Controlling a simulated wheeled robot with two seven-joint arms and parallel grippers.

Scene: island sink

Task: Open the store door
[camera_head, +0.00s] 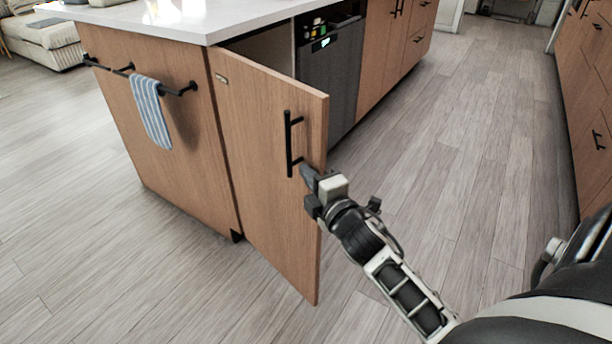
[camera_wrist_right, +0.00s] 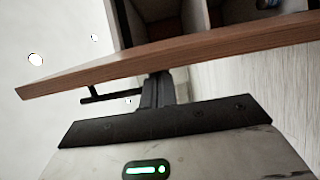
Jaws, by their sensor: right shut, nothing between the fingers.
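The store door (camera_head: 268,160) is a wooden cabinet door at the corner of the island, swung part way out, with the dark cabinet opening behind it. Its black bar handle (camera_head: 289,143) is upright near the free edge. My right gripper (camera_head: 306,172) is shut and empty at the door's free edge, close beside the lower end of the handle. In the right wrist view the door (camera_wrist_right: 180,52) shows edge-on across the picture, with the handle (camera_wrist_right: 105,95) left of the shut fingers (camera_wrist_right: 158,88). I cannot tell whether the fingers touch the door. My left gripper is not in view.
A dark dishwasher (camera_head: 332,75) stands right of the opening, under the white countertop (camera_head: 180,18). A striped towel (camera_head: 150,110) hangs from a black rail on the island's end. Wooden floor (camera_head: 450,150) is clear to the right, up to opposite drawers (camera_head: 590,90).

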